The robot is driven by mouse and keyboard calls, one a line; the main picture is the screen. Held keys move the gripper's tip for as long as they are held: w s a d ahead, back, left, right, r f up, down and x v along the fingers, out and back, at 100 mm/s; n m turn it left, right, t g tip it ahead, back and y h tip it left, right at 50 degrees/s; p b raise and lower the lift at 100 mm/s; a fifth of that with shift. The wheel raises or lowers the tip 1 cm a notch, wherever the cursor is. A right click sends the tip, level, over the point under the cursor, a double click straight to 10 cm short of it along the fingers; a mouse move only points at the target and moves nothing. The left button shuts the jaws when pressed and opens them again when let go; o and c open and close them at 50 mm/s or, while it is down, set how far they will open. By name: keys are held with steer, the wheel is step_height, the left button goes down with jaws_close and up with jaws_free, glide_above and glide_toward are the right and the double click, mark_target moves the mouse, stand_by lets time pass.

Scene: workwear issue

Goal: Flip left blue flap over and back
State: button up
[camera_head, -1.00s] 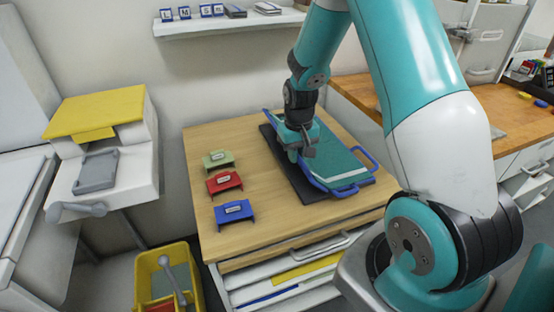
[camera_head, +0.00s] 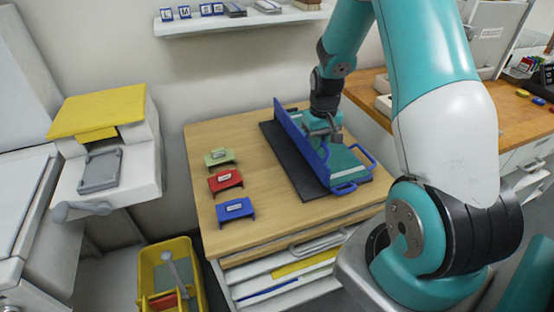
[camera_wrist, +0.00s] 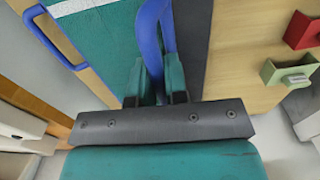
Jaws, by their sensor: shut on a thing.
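The left blue flap (camera_head: 300,143) stands up on edge, roughly upright, along the left side of a green board (camera_head: 345,160) with blue handles. My gripper (camera_head: 324,138) is at the flap, over the board. In the wrist view the gripper's fingers (camera_wrist: 158,80) are shut on the flap's blue edge (camera_wrist: 148,32). The exact contact is partly hidden by the fingers. A dark mat (camera_head: 283,156) lies under the board and shows bare to the left of the flap.
Green (camera_head: 219,157), red (camera_head: 225,181) and blue (camera_head: 235,209) labelled holders stand in a row on the wooden top (camera_head: 258,205), left of the mat. A wall shelf (camera_head: 240,23) is behind. A yellow bin (camera_head: 150,268) stands on the floor at lower left.

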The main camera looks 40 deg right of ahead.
steer(key=d, duration=0.3)
steer(key=s+d, duration=0.1)
steer(key=d, duration=0.1)
steer(key=shift+f, duration=0.3)
steer(key=shift+r, duration=0.1)
stand_by(0.6)
